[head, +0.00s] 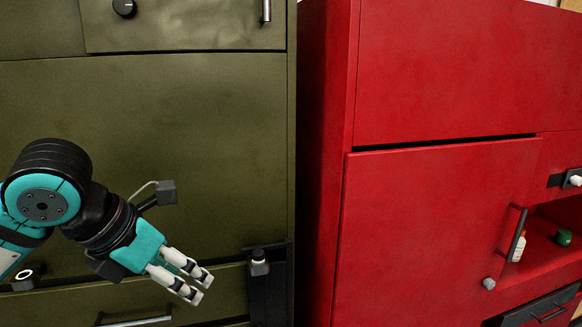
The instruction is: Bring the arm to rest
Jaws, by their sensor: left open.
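My left gripper (203,286) is in the lower left of the head view, at the end of my teal and black arm. Its two pale fingers with dark pads are apart, and nothing shows between them. It hangs in front of the olive green cabinet (150,130) and points down and to the right. Whether it touches the cabinet cannot be told. My right gripper is not in the view.
A red cabinet (430,230) stands at the right, with a dark handle (513,234) on its door. A drawer handle (135,322) is below my left gripper.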

